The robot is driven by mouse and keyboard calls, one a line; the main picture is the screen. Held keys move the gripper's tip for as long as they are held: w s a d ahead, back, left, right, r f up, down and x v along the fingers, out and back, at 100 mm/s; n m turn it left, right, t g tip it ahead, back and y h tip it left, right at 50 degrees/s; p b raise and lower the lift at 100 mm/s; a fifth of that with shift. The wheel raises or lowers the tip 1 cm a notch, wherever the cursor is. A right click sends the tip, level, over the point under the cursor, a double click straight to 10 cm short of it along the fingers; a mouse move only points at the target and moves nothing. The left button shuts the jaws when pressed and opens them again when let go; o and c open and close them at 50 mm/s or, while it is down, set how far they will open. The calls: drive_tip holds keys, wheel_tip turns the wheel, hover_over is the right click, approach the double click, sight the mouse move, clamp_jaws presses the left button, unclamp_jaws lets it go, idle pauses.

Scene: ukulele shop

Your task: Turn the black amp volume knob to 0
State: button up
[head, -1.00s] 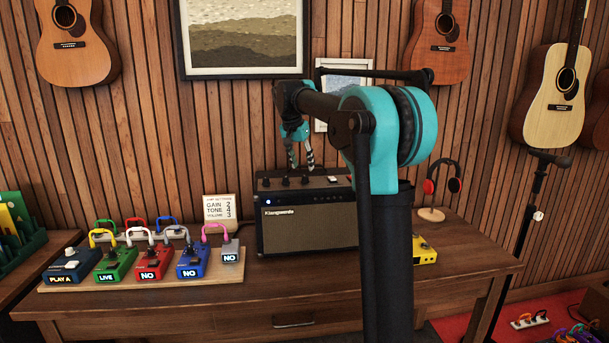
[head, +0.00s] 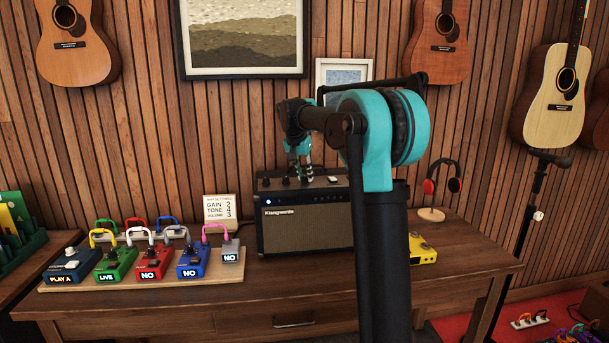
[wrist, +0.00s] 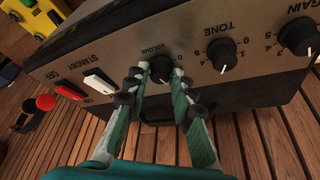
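The amp (head: 307,226) stands on the wooden desk, with a row of black knobs on its top panel. In the wrist view the black volume knob (wrist: 161,69) sits under its VOLUME label, and its scale is mostly covered. My gripper (wrist: 161,72) has one fingertip on each side of this knob, very close to it. I cannot tell whether the fingertips press on it. In the head view my gripper (head: 304,178) is down at the right part of the amp's top panel. The knob's pointer is hard to read.
The tone knob (wrist: 222,54) and gain knob (wrist: 299,36) lie to the right in the wrist view. The standby switch (wrist: 100,86) and red power switch (wrist: 68,90) lie left. A settings card (head: 220,208) stands beside the amp; pedals (head: 193,262) fill the desk's left.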

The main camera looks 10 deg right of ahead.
clamp_jaws()
drive_tip(key=n+y, duration=0.1)
drive_tip(key=n, duration=0.2)
drive_tip(key=shift+d+n+t, duration=0.15)
drive_tip(key=shift+n+t, duration=0.15)
drive_tip(key=shift+t, duration=0.1)
drive_tip(key=n+y, duration=0.2)
drive_tip(key=n, duration=0.2)
drive_tip(key=shift+d+n, duration=0.15)
drive_tip(key=shift+n, duration=0.15)
drive_tip(key=n+y, duration=0.1)
drive_tip(key=n, duration=0.3)
drive_tip(key=shift+d+y, duration=0.1)
drive_tip(key=shift+y, duration=0.3)
drive_tip(key=shift+n+g+y, duration=0.5)
drive_tip(key=shift+n, duration=1.3)
